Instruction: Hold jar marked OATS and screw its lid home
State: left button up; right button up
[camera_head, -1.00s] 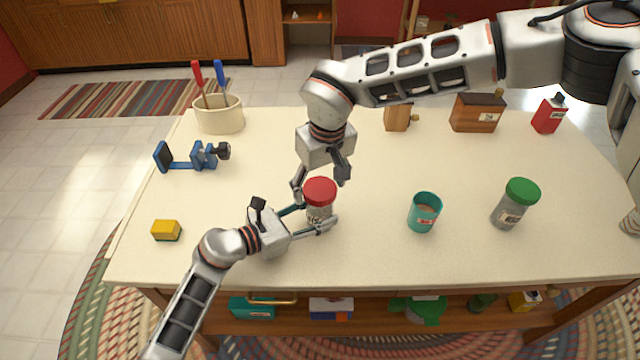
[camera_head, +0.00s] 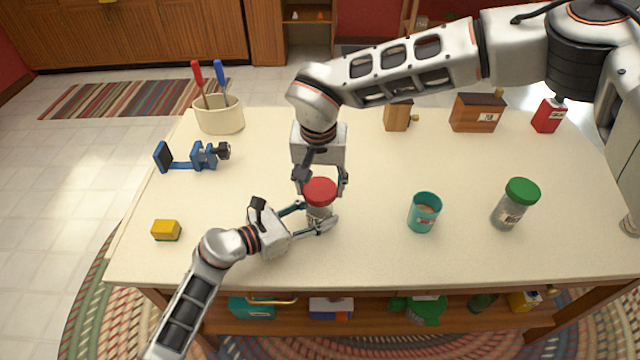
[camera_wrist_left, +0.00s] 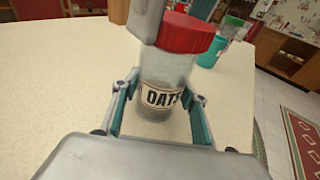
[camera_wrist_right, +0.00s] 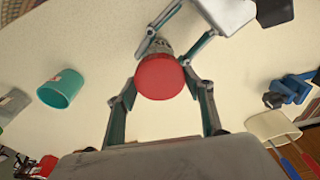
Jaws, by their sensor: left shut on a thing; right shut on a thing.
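The clear jar marked OATS (camera_wrist_left: 160,95) stands upright on the table, with its label in the left wrist view. My left gripper (camera_head: 316,220) is shut around the jar's body from the left. The red lid (camera_head: 320,191) sits on top of the jar; it also shows in the right wrist view (camera_wrist_right: 159,76). My right gripper (camera_head: 321,184) reaches down from above and is shut on the red lid, one finger on each side. Whether the lid is fully seated cannot be told. Part of the jar's body is hidden by my left fingers.
To the right stand a teal cup (camera_head: 424,212) and a green-lidded jar (camera_head: 515,204). A yellow sponge (camera_head: 166,230), a blue clamp-like tool (camera_head: 195,157) and a utensil crock (camera_head: 219,115) are at left.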

jog(key=m, duration=0.6)
jog(key=shift+h, duration=0.4)
jog(key=shift+d, duration=0.1)
pick_arm(q)
jog(key=shift+a, duration=0.1)
pick_arm(e)
jog(key=o, duration=0.9)
jog(key=shift+c, duration=0.2)
